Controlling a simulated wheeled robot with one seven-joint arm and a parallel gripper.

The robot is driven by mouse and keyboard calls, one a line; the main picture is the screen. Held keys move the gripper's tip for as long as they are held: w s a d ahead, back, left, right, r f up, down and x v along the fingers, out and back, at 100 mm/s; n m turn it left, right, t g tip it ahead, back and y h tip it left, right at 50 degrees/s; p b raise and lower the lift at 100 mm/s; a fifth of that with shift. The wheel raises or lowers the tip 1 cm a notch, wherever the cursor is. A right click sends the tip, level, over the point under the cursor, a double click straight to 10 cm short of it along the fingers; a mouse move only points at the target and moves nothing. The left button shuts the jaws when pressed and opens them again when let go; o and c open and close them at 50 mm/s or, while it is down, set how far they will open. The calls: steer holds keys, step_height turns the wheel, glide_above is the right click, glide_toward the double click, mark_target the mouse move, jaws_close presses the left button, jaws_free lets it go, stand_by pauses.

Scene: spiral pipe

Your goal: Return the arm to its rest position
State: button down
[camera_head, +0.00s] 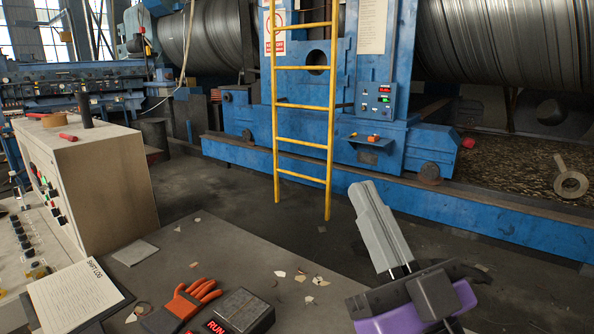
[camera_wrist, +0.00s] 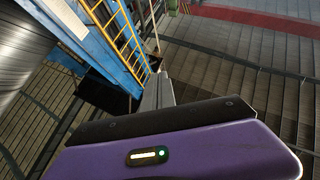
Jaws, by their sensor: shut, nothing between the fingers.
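My gripper (camera_head: 379,222) is at the lower right in the head view, raised in front of the grey floor. Its grey fingers lie together, shut, with nothing between them, and they point up and to the left. Most of my arm is out of view.
The yellow ladder (camera_head: 329,120) stands before a blue machine (camera_head: 235,125) with large ribbed pipes. A desk (camera_head: 190,250) at the lower left bears an orange glove (camera_head: 187,300), a dark box reading RUN (camera_head: 240,312) and a clipboard (camera_head: 75,298). A beige console (camera_head: 100,185) stands left.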

steer(key=s+d+f+m+g+h, duration=0.1)
steer(key=s+d+f+m+h, duration=0.25)
steer(key=f, duration=0.25)
steer(key=s+d+f+m+h, duration=0.3)
steer(key=f+h, duration=0.2)
steer(key=f, duration=0.2)
steer(key=s+d+f+m+g+h, duration=0.1)
steer(key=s+d+f+m+h, duration=0.25)
steer(key=f, duration=0.25)
steer(key=s+d+f+n+g+y+b, duration=0.1)
steer(key=s+f+n+g, duration=0.4)
steer(key=s+f, duration=1.4)
steer(key=shift+s+d+g+y+b, duration=0.35)
steer(key=shift+s+d+g+y, duration=0.3)
steer(key=shift+s+g, duration=0.45)
